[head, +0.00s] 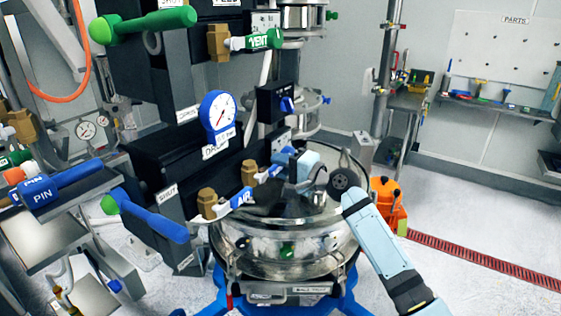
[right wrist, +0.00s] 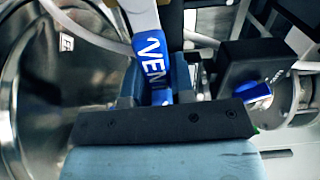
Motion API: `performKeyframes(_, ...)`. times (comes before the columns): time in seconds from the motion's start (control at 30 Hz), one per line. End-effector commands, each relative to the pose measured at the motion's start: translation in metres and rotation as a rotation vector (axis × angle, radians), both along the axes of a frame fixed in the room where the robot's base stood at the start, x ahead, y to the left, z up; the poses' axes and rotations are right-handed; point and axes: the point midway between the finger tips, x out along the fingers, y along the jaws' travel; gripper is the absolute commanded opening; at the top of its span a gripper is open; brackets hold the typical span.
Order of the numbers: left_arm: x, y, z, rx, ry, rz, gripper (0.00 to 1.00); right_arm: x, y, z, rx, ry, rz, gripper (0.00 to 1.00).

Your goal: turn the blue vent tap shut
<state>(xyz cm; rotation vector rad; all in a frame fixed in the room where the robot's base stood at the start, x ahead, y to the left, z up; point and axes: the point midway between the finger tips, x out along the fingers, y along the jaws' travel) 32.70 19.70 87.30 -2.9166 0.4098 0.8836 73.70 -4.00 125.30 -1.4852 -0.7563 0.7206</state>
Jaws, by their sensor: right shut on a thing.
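The blue vent tap (head: 266,174) sticks out to the right of its brass body (head: 250,172), low on the black panel and above the steel sifter bowl. My right gripper (head: 290,163) is shut on the blue end of its lever. In the right wrist view the blue lever, lettered "VEN" (right wrist: 152,62), runs down between the fingers of my right gripper (right wrist: 155,95). The fingers hide part of the lever. My left gripper is not in view.
A blue AIR tap (head: 240,198) sits just below left. A green VENT tap (head: 262,40) is higher up. A black box with a blue knob (head: 287,105) stands close above my gripper. The steel bowl (head: 285,255) lies below. Open floor is to the right.

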Motion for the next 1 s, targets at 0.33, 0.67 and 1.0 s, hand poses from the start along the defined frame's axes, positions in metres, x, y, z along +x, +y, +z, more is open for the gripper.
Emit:
performKeyframes(0.33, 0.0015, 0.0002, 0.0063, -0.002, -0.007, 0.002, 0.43, 0.0024, 0.0001, -0.0036, 0.038, 0.05, 0.001, 0.0)
performKeyframes(0.67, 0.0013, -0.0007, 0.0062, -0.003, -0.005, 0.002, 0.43, 0.0023, 0.0002, -0.0038, 0.039, 0.052, 0.002, 0.0)
performKeyframes(1.0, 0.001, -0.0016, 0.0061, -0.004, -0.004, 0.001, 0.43, 0.0023, 0.0002, -0.0041, 0.037, 0.051, 0.001, 0.49)
